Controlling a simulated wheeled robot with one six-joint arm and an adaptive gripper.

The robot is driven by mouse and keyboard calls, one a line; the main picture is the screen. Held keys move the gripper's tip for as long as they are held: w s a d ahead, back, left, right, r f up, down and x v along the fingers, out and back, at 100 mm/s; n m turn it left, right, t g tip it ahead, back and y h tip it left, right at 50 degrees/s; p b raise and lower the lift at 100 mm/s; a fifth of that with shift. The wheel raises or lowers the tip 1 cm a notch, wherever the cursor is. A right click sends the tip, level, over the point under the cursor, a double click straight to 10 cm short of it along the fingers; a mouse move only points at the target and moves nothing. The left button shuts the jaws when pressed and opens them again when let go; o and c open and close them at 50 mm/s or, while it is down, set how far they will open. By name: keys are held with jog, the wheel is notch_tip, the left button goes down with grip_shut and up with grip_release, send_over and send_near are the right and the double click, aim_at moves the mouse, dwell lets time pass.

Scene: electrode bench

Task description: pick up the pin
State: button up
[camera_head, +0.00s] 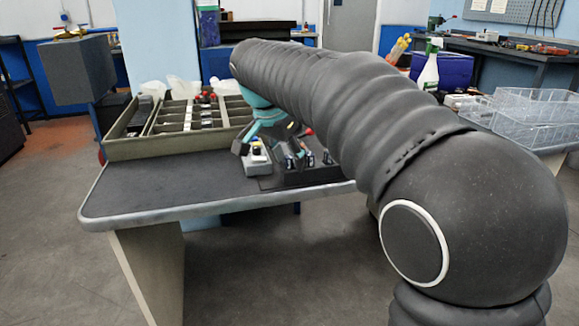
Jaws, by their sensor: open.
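My gripper (250,142) is the teal part at the end of my dark, ribbed arm. It is open, low over the bench near a small grey-white box (256,160). The arm hides part of it, and no object shows clearly between its fingers. Right of it, a dark holder (312,177) carries several small pieces with light and dark parts. A red tip (309,131) shows just above that holder, against the arm. I cannot tell which of these small pieces is the pin, or whether it is hidden behind the gripper.
A beige compartment tray (135,150) with several slim items stands at the bench's back left. The dark bench top (150,190) is clear at the front left. Clear plastic baskets (530,118) and a spray bottle (429,72) are at the right.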

aim_at(288, 156)
grip_shut()
jog(key=shift+r, duration=0.5)
notch_tip(288, 156, up, 3)
jog(key=shift+r+p, duration=0.2)
jog(key=shift+p, duration=0.15)
jog(key=w+d+r, duration=0.1)
jog(key=d+r, duration=0.5)
jog(key=d, duration=0.5)
jog(key=shift+w+d+r+p, duration=0.25)
jog(key=shift+d+r+p, duration=0.05)
jog(key=shift+r+p, duration=0.05)
jog(key=shift+a, duration=0.1)
